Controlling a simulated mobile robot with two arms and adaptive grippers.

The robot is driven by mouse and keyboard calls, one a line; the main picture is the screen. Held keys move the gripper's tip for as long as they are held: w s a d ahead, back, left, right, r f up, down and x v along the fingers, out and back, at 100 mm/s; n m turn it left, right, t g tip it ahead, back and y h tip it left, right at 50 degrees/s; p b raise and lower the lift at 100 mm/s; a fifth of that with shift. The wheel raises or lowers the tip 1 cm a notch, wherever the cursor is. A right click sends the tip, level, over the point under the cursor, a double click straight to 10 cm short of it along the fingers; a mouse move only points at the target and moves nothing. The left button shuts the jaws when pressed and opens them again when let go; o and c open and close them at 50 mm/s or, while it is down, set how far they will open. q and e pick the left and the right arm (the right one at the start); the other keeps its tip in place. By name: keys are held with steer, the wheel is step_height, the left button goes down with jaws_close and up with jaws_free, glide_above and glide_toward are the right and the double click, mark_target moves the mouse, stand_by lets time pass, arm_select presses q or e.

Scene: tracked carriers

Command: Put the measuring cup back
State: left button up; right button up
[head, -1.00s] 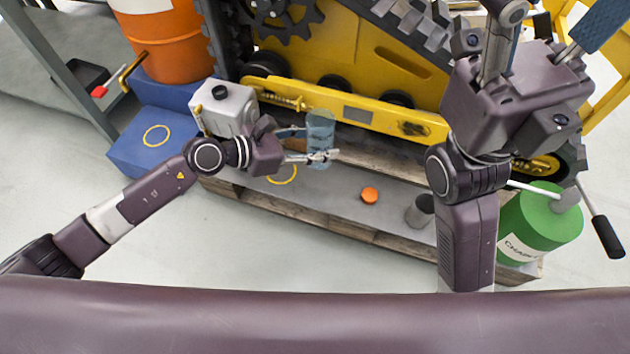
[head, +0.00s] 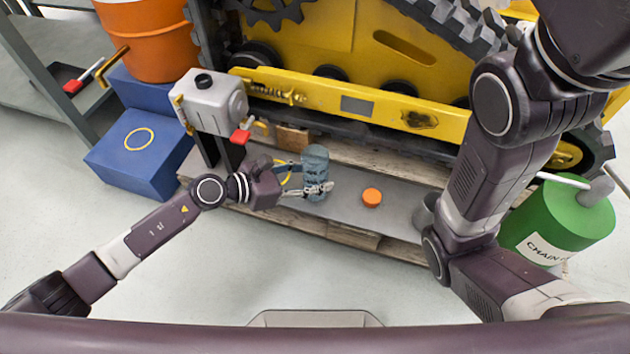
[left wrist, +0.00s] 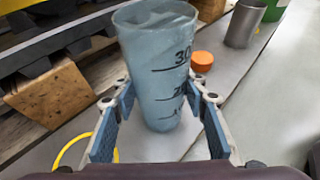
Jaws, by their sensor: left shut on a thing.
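The measuring cup (head: 315,165) is translucent blue. Its black graduation marks show in the left wrist view (left wrist: 162,75). My left gripper (head: 316,190) is shut on the cup, with one finger on each side of it in the left wrist view (left wrist: 160,105). The cup is roughly upright over the grey board (head: 345,205) on the pallet. I cannot tell whether its base touches the board. A yellow ring mark (head: 283,174) shows on the board just left of the cup, partly hidden by my gripper. My right arm enters at the right, but its gripper is out of view.
An orange cap (head: 372,197) and a grey metal cup (head: 424,214) stand right of the measuring cup. A green drum (head: 560,220) is farther right. A grey canister (head: 213,103) stands at the left. The yellow tracked carrier (head: 350,103) closes off the back.

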arm_select(q)
steer(key=shift+f, duration=0.1)
steer(key=shift+f, duration=0.2)
steer(key=o, duration=1.2)
steer(key=shift+o, duration=0.2)
steer(key=shift+r, duration=0.1)
